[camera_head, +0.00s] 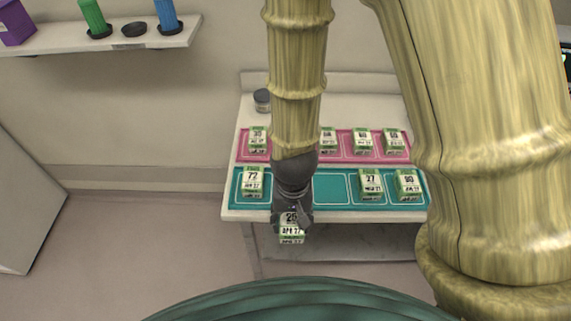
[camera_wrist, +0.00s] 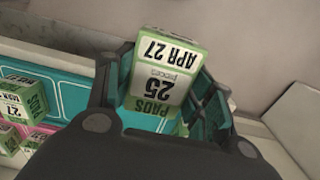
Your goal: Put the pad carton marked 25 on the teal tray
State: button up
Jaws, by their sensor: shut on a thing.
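The pad carton marked 25 (camera_head: 291,232) is white and green and hangs in my gripper (camera_head: 292,212) at the front edge of the table. In the wrist view the carton (camera_wrist: 164,72) reads "PADS 25, APR 27" and sits between the two fingers of my gripper (camera_wrist: 168,85), which are shut on it. The teal tray (camera_head: 331,188) lies along the front of the table. It holds a carton marked 72 (camera_head: 252,182) at the left and cartons marked 27 (camera_head: 371,184) and 90 (camera_head: 407,184) at the right. Bare tray shows between 72 and 27, partly hidden by my arm.
A pink tray (camera_head: 345,143) with several cartons lies behind the teal one. A small dark-lidded jar (camera_head: 262,100) stands at the back left of the table. A wall shelf (camera_head: 130,45) at upper left holds a green and a blue container.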

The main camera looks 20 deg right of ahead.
jog(key=b, duration=0.3)
jog(key=shift+w+d, duration=0.15)
jog(key=shift+w, duration=0.05)
jog(key=shift+w+d+f+b, duration=0.15)
jog(key=shift+w+b, duration=0.3)
jog(key=shift+b, duration=0.5)
jog(key=shift+w+d+b, duration=0.1)
jog(key=shift+w+b, duration=0.1)
jog(key=shift+b, duration=0.9)
jog(key=shift+w+b, duration=0.25)
jog(key=shift+b, duration=0.7)
jog(key=shift+w+d+r, duration=0.1)
jog(key=shift+w+r, duration=0.05)
jog(key=shift+r, duration=0.2)
jog(key=shift+w+d+p, duration=0.15)
jog(key=shift+w+p, duration=0.2)
jog(key=shift+w, duration=0.05)
jog(key=w+d+p, duration=0.1)
jog(key=w, duration=0.3)
jog(key=w+d+f+p, duration=0.1)
jog(key=w, duration=0.2)
jog(key=w+d+p, duration=0.1)
jog(key=w, duration=0.3)
jog(key=shift+w+d+f, duration=0.15)
jog(key=shift+w, duration=0.15)
jog(key=shift+f+p, duration=1.05)
jog(key=shift+f, duration=0.75)
jog(key=shift+f, duration=0.1)
